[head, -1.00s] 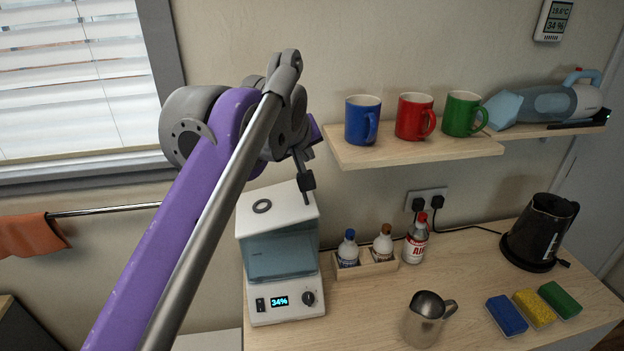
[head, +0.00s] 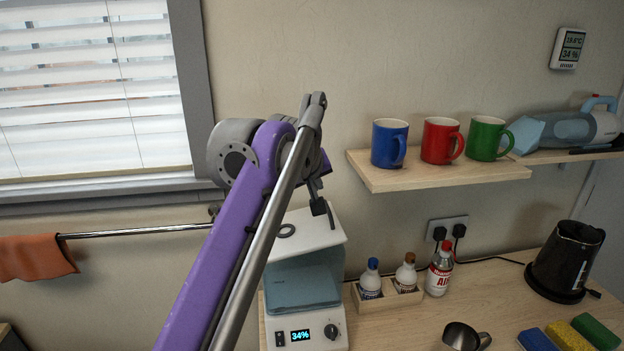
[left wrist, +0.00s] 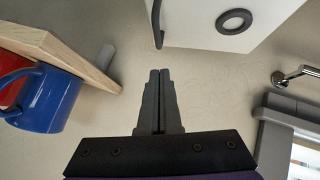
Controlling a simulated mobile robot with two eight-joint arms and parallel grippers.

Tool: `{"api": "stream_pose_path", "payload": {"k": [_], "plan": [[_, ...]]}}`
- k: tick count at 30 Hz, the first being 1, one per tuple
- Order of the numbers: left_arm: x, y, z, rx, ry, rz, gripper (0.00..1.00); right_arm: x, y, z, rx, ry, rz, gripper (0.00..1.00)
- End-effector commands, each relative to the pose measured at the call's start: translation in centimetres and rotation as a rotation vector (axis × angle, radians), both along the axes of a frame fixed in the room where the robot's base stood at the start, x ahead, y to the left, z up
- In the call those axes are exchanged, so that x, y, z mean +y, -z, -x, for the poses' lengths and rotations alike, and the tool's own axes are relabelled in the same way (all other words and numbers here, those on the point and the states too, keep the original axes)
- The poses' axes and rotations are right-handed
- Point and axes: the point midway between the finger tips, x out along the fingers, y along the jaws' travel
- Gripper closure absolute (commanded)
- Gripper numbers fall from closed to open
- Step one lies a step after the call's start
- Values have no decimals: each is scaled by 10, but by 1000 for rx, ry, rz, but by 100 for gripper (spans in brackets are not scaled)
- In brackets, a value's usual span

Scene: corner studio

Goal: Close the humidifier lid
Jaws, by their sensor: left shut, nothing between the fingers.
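The humidifier (head: 322,318) stands at the left end of the counter, with a white base, a lit 34% display and a bluish tank (head: 302,290). Its white lid (head: 309,228) has a dark ring on top and sits tilted, with a gap above the tank at the front. My left gripper (head: 318,207) is shut and empty, close to the lid's right rear part. In the left wrist view the shut fingers (left wrist: 159,76) point toward the lid (left wrist: 210,22) and a thin dark bar at its edge, apparently apart from both. My right gripper is out of view.
A shelf (head: 450,175) with blue, red and green mugs is to the right of my gripper. Bottles in a wooden holder (head: 385,296) stand right of the humidifier. A metal jug (head: 462,338), sponges and a black kettle (head: 563,262) stand farther right.

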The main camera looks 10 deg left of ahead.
Motion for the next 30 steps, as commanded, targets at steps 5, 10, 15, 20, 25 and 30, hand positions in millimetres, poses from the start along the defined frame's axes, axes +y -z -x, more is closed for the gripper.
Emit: {"api": "stream_pose_path", "payload": {"k": [5,10,15,20,25,30], "plan": [[-10,27,-4,0,1,1,100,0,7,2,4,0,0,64],[-14,37,-6,0,1,-1,100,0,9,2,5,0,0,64],[-15,39,-6,0,0,0,100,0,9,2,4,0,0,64],[-15,38,-6,0,0,0,100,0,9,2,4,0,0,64],[-20,43,-8,16,5,-32,100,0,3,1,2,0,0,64],[-31,59,-12,56,6,-134,100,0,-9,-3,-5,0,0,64]]}}
